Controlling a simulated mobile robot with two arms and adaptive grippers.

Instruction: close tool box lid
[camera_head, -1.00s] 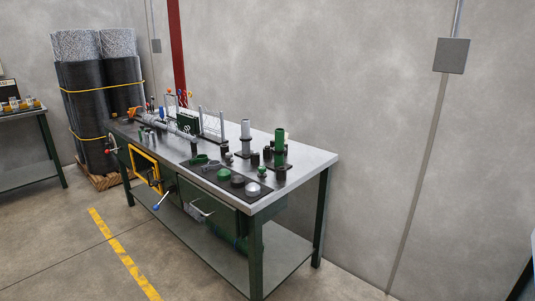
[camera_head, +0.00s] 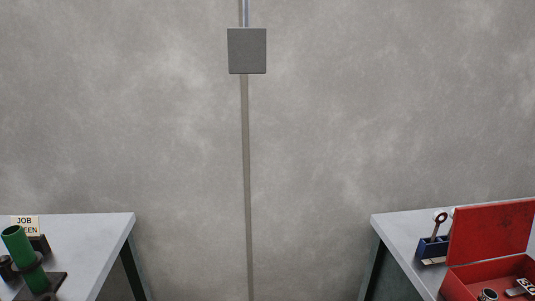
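A red tool box (camera_head: 462,286) stands on the workbench at the right edge of the head view. Its red lid (camera_head: 492,231) is raised, standing up at the back of the box. Small metal parts show inside the box. The right side of the box and lid is cut off by the frame edge. Neither of my grippers is in view.
The right bench (camera_head: 402,236) also bears a blue holder (camera_head: 432,248) with a tool in it. A gap separates the benches before a grey wall with a box (camera_head: 247,51).

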